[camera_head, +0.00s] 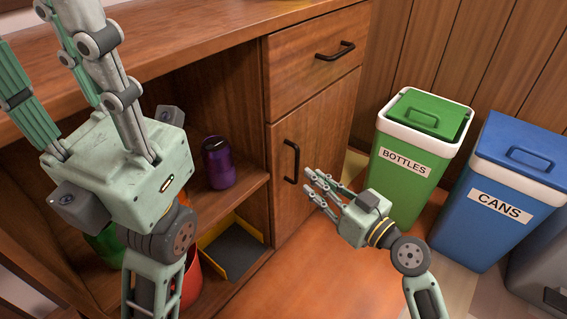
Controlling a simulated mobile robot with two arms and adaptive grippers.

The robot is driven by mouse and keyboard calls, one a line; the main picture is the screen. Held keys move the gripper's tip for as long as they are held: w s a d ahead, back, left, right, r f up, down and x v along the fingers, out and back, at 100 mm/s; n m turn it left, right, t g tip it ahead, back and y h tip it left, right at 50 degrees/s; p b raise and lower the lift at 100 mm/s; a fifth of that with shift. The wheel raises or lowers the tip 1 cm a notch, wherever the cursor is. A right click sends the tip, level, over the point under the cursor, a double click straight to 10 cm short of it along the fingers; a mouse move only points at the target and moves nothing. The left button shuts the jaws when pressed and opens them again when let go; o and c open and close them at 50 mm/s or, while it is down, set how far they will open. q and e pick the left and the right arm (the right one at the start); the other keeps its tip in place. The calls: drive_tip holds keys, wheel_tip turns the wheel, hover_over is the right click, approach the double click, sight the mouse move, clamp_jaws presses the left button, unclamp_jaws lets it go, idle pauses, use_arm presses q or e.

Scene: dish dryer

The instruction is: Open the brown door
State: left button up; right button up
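The brown door (312,146) is the lower wooden front of the cabinet, below a drawer. It looks shut, flush with the cabinet. Its black upright handle (291,161) is on its left side. My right gripper (309,182) is in front of the door, just right of and below the handle, fingers pointing left towards it. Its fingers are apart, with nothing between them, and it appears clear of the handle. My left gripper (62,40) is large at the upper left, fingers spread and pointing up, with some tips near or beyond the picture's edge.
A drawer (310,60) with a black handle is above the door. Open shelves left of it hold a purple jar (218,163) and a yellow-edged dustpan (232,250). A green bottles bin (401,178) and a blue cans bin (480,228) stand to the right, limiting room there.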

sight(297, 166)
drive_tip(key=b+x, duration=0.1)
drive_tip(key=x, duration=0.6)
drive_tip(key=shift+w+a+b, duration=0.15)
drive_tip(key=shift+b, duration=0.15)
drive_tip(key=shift+c, duration=0.4)
clamp_jaws()
